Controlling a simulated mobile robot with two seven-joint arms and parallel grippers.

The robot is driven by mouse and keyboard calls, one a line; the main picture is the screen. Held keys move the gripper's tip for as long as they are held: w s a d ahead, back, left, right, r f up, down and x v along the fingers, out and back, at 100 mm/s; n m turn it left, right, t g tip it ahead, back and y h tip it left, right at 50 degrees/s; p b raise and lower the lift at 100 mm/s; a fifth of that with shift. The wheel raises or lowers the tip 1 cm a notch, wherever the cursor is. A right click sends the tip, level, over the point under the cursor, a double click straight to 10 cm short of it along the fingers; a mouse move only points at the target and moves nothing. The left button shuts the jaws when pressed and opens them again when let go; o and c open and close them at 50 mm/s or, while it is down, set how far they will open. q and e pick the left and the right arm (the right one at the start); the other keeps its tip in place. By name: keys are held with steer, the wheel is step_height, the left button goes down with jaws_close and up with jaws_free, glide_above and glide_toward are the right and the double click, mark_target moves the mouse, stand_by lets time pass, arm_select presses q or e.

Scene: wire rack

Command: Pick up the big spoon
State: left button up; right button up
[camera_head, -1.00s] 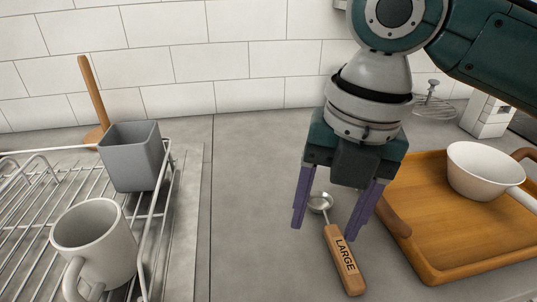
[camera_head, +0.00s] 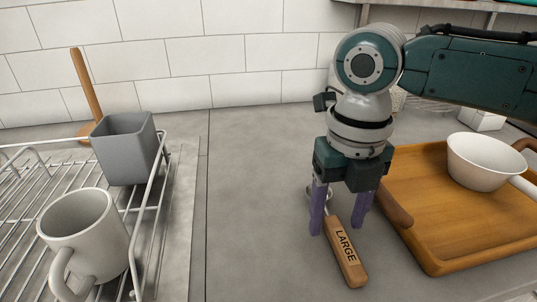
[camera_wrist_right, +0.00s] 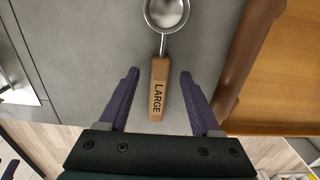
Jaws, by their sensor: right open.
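The big spoon (camera_head: 346,254) lies on the grey counter, with a wooden handle marked LARGE and a metal bowl. In the head view its bowl is partly hidden behind my right gripper. My right gripper (camera_head: 338,229) is open and empty, pointing down over the spoon. In the right wrist view the spoon's handle (camera_wrist_right: 159,88) lies between the two purple fingers of the gripper (camera_wrist_right: 158,76), with space on both sides, and its round bowl (camera_wrist_right: 167,12) is at the top.
A wooden tray (camera_head: 437,262) with a white bowl (camera_head: 485,162) stands close to the right of the spoon. A wire rack (camera_head: 147,232) with a white mug (camera_head: 84,236) and a grey cup (camera_head: 125,150) is at the left. The counter between (camera_head: 250,200) is clear.

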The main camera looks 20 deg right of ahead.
steer(key=shift+f, duration=0.35)
steer(key=shift+c, duration=0.3)
jaws_close()
